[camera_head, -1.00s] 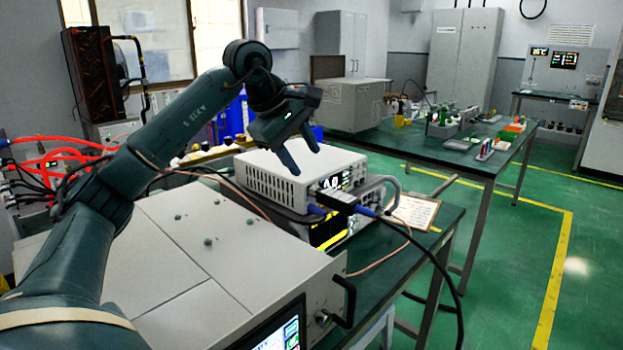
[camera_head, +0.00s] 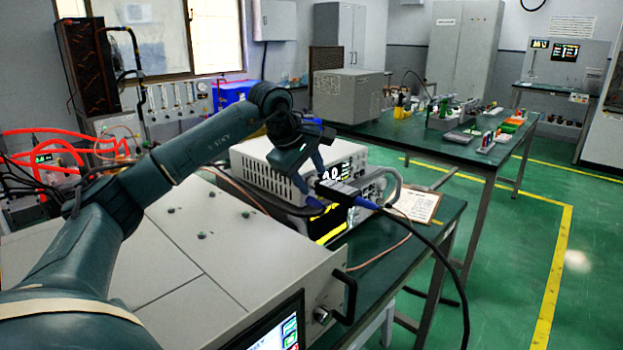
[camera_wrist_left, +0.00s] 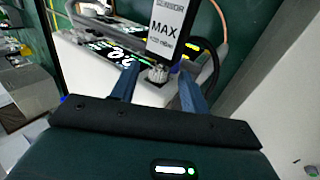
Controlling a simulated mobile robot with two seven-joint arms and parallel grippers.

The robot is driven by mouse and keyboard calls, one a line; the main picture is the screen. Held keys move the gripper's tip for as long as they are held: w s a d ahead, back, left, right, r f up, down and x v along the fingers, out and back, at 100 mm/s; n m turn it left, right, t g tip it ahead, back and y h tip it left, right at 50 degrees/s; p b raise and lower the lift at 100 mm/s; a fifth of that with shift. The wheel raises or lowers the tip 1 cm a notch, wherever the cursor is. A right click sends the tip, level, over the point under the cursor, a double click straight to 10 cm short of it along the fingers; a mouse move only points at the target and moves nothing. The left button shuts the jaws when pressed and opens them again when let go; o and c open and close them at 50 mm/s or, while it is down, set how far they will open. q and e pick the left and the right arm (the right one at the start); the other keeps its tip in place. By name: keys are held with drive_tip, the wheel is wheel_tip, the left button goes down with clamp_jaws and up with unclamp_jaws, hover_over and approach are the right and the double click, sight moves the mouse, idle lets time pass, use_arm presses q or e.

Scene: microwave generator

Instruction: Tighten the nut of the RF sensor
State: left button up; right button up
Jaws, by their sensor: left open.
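The RF sensor (camera_head: 340,192) is a small black box at the front of the white instrument (camera_head: 270,172) in the head view. In the left wrist view the sensor (camera_wrist_left: 166,32) carries a white label reading "MAX". Its silvery knurled nut (camera_wrist_left: 157,74) is at the sensor's end, beside the instrument's lit display. My left gripper (camera_head: 311,180) is open, with its fingers at the sensor's end. In the left wrist view the left gripper (camera_wrist_left: 157,88) has one finger on each side of the nut, with gaps visible. The nut is not discernible in the head view. My right gripper is out of view.
A black cable (camera_head: 440,262) runs from the sensor's blue end down past the bench edge. A large beige cabinet (camera_head: 215,250) with a black handle (camera_head: 347,297) stands in front. A clipboard (camera_head: 416,205) lies right of the instrument. The green floor at right is clear.

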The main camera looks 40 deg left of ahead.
use_arm(q)
drive_tip(key=shift+w+f, duration=0.3)
drive_tip(key=shift+f, duration=0.15)
